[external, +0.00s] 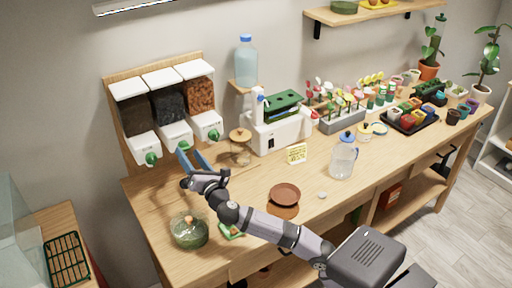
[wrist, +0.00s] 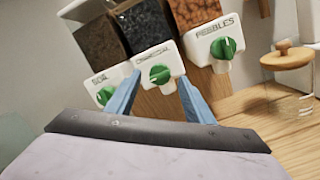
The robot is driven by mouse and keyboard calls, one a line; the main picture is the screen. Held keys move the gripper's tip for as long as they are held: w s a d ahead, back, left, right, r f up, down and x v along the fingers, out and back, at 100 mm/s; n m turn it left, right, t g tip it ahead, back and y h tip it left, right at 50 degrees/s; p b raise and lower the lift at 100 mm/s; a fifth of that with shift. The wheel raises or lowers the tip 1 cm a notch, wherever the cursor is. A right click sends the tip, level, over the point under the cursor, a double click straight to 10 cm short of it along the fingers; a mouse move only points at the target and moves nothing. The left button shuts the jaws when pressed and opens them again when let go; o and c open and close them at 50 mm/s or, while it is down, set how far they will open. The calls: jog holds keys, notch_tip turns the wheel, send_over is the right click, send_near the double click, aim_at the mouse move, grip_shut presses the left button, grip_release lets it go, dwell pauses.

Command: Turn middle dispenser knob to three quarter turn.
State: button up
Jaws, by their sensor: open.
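Three dispensers with green knobs hang on a wooden backboard. The middle dispenser knob (wrist: 159,74) is green with a pale pointer mark and sits on a white housing under dark granules. In the wrist view it lies between and beyond the two blue fingers of my gripper (wrist: 160,98), which is open and apart from the knob. The left knob (wrist: 105,95) is on the soil dispenser, and the right knob (wrist: 223,47) is on the pebbles dispenser. In the external view my gripper (external: 190,160) is in front of the dispensers, and its fingers hide much of the middle knob.
A glass jar with a wooden lid (external: 240,148) stands right of the dispensers. A green-filled glass jar (external: 189,232) stands near the table's front left. A terracotta saucer (external: 284,195) and a clear jug (external: 343,160) are further right. Bare tabletop (external: 150,205) lies below the dispensers.

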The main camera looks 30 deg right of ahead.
jog(key=s, duration=0.3)
jog(key=s+b, duration=0.1)
jog(key=s, duration=0.1)
jog(key=shift+s+f, duration=0.3)
jog(key=shift+f, duration=0.1)
jog(key=shift+r, duration=0.15)
